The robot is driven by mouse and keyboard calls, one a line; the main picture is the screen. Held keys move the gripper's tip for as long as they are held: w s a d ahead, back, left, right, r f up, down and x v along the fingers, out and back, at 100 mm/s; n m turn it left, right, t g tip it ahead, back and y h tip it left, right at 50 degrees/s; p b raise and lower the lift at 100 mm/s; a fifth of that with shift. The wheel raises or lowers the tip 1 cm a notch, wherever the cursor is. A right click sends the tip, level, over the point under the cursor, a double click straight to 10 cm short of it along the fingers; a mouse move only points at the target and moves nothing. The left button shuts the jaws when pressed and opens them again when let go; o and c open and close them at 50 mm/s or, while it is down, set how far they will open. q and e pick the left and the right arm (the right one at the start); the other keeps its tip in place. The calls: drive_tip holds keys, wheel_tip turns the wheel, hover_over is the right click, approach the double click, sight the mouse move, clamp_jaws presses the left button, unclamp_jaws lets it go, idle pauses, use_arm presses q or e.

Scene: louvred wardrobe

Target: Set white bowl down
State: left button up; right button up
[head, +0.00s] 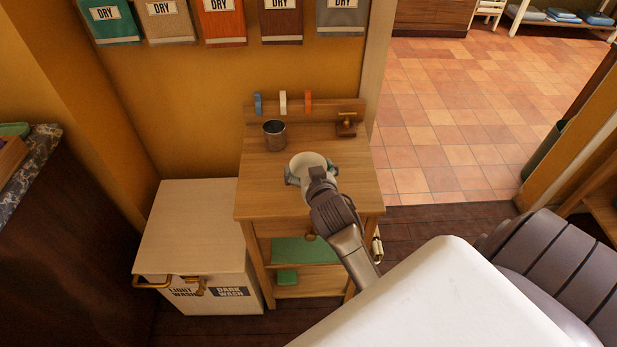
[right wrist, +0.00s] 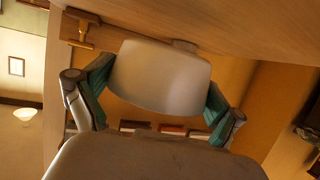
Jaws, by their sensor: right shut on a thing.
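The white bowl (head: 307,161) is above the front half of a small wooden table (head: 262,190) in the head view. My right gripper (head: 312,174) is shut on it, reaching from the front, with a finger on each side. In the right wrist view the bowl (right wrist: 160,78) fills the space between the two green-padded fingers. That view looks upside down, with the tabletop (right wrist: 235,22) along its top. I cannot tell whether the bowl's base touches the tabletop. My left gripper is not in view.
A grey metal cup (head: 274,135) stands behind the bowl to the left. A brown block with a brass fitting (head: 346,123) is at the back right. The tabletop's front left is clear. A white laundry box (head: 196,225) stands left of the table.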

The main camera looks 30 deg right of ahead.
drive_tip(key=shift+f, duration=1.9)
drive_tip(key=o, duration=0.8)
drive_tip(key=shift+f, duration=0.1)
drive_tip(key=shift+o, duration=0.2)
drive_tip(key=shift+r, duration=0.2)
